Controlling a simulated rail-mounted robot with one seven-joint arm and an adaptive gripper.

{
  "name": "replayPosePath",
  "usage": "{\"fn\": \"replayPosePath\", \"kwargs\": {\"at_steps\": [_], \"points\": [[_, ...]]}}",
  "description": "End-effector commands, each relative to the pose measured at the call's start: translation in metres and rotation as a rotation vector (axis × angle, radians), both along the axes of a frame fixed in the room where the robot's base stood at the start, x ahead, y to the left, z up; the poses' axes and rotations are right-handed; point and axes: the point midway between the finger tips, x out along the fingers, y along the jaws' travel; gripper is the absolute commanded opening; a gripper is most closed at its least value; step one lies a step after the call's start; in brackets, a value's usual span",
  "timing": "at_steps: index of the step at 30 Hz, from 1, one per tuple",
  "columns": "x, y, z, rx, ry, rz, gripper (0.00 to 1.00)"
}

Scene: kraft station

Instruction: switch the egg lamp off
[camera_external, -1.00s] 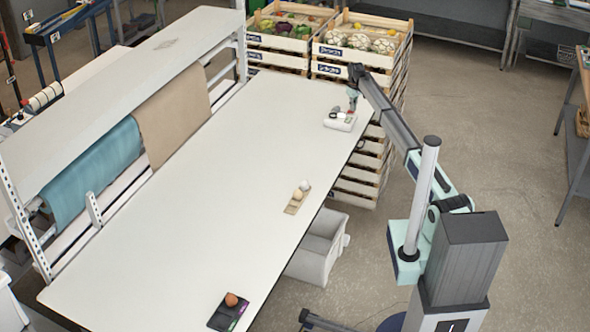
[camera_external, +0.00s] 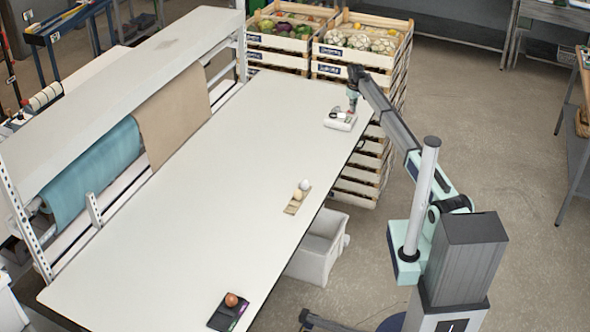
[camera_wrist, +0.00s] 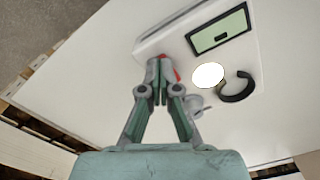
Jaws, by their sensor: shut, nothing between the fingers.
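The egg lamp (camera_external: 338,123) is a white box near the far right end of the table. In the wrist view the egg lamp (camera_wrist: 180,38) has a green panel with a small black slot, a bright white disc (camera_wrist: 208,76) with a yellowish edge that looks lit, and a black open ring (camera_wrist: 238,89). My gripper (camera_wrist: 160,66) is shut and empty, with its fingertips at the box's near edge, over or against a red part (camera_wrist: 176,72). The fingers hide most of that red part. Whether they touch it, I cannot tell. The external view shows my gripper (camera_external: 352,109) pointing down at the lamp.
Stacked crates (camera_external: 340,65) stand beyond the table's far end. The white table (camera_external: 210,200) is otherwise clear.

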Motion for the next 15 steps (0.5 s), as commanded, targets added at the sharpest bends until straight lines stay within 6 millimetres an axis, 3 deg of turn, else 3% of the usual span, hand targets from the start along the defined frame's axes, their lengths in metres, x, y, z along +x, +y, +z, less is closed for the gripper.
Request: {"fn": "replayPosePath", "kwargs": {"at_steps": [15], "points": [[0.0,0.0,0.037,-0.001,0.001,0.0,0.0]]}}
